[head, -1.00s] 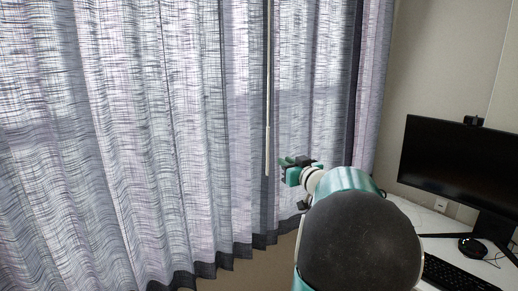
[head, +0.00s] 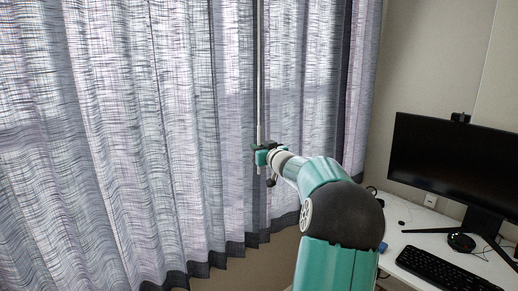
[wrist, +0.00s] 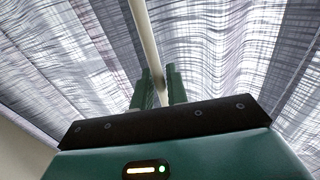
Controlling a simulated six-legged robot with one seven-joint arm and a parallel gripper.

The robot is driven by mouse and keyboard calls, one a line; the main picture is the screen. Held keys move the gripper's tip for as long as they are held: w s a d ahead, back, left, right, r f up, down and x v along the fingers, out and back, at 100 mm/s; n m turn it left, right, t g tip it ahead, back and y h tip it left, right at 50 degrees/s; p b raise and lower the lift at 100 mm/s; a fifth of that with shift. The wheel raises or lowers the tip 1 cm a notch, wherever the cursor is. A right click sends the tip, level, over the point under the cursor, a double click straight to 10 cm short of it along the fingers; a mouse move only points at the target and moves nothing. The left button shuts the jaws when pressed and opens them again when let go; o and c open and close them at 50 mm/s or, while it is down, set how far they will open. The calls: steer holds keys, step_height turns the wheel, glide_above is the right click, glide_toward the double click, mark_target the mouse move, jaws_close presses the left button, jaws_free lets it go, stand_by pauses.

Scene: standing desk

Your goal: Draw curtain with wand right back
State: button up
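The curtain (head: 170,150) is a semi-sheer grey-blue cloth in folds, hanging across the left and middle of the head view. The pale, thin wand (head: 260,85) hangs upright in front of it. In the wrist view the wand (wrist: 144,28) comes down between the two green fingers of my gripper (wrist: 160,88). The fingers stand close together, one on each side, and appear shut on the wand. The exact contact is small and hard to see.
A white desk (head: 405,215) stands at the right, with a monitor (head: 455,170), a keyboard (head: 445,270) and cables. A wall (head: 435,60) is behind it. The curtain's dark hem (head: 225,258) hangs above a brown surface.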

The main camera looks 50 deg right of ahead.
steer(key=shift+w, duration=0.1)
jaws_close()
